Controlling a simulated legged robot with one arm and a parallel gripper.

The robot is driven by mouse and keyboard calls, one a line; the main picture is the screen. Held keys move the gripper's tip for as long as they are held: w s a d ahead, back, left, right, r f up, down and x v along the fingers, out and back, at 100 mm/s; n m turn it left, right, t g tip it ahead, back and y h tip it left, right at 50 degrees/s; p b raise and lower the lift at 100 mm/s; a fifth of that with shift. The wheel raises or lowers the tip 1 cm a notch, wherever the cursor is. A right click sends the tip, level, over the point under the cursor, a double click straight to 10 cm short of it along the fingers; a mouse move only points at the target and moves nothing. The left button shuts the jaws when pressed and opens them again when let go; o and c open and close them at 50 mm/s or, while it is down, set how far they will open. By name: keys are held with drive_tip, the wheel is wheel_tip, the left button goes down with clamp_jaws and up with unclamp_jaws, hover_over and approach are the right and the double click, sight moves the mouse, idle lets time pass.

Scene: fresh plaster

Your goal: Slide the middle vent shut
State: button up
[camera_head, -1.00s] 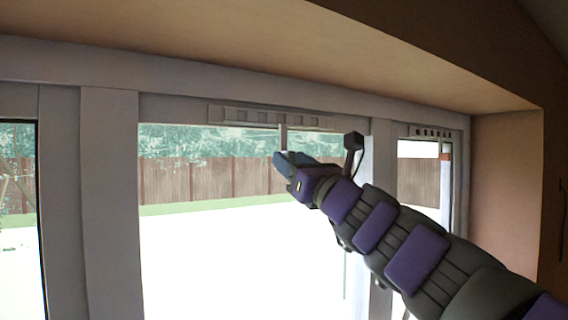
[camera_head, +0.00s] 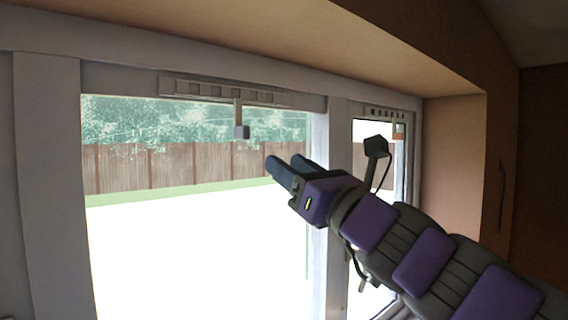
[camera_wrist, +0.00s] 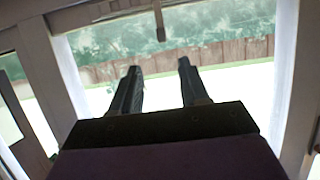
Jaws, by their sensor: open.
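The middle vent (camera_head: 225,91) is a grey slotted strip along the top of the middle window frame. A short stem with a small grey block, the vent's handle (camera_head: 241,131), hangs down from it. Several slots show along the strip. My gripper (camera_head: 289,163) is open and empty, in front of the window, below and right of the handle and apart from it. In the wrist view my two dark fingers (camera_wrist: 158,68) are spread, with the handle (camera_wrist: 160,32) hanging beyond them near the top, between them.
Another vent (camera_head: 387,113) with dark slots and an orange-marked handle (camera_head: 399,131) tops the right window. A grey post (camera_head: 338,150) stands between the windows. The plaster reveal (camera_head: 455,150) closes the right side. The space before the middle glass is free.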

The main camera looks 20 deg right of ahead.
idle(0.4)
drive_tip(key=s+a+f+n+g+y+b, duration=0.25)
drive_tip(key=a+f+n+g+b, duration=0.2)
drive_tip(key=a+f+n, duration=0.55)
drive_tip(key=s+a+f+n+g+y+b, duration=0.25)
drive_tip(key=a+f+n+g, duration=0.25)
drive_tip(key=a+f+n, duration=0.5)
drive_tip(key=s+a+f+n+g+h+b, duration=0.1)
drive_tip(key=s+f+n+g+h+b, duration=0.2)
drive_tip(key=f, duration=1)
drive_tip(key=s+d+f+n+g+h+b, duration=0.2)
drive_tip(key=s+f+g, duration=0.15)
drive_tip(key=f, duration=0.75)
drive_tip(key=s+d+f+n+g+h+b, duration=0.25)
drive_tip(key=s+f, duration=0.25)
drive_tip(key=f, duration=0.6)
drive_tip(key=s+d+f+n+g+h+b, duration=0.4)
drive_tip(key=s+d+f+h, duration=0.2)
drive_tip(key=s+d+f, duration=0.5)
wheel_tip(320, 180, down, 4)
drive_tip(key=shift+s+d+r, duration=0.15)
drive_tip(key=shift+s+d, duration=0.25)
drive_tip(key=shift+d, duration=0.65)
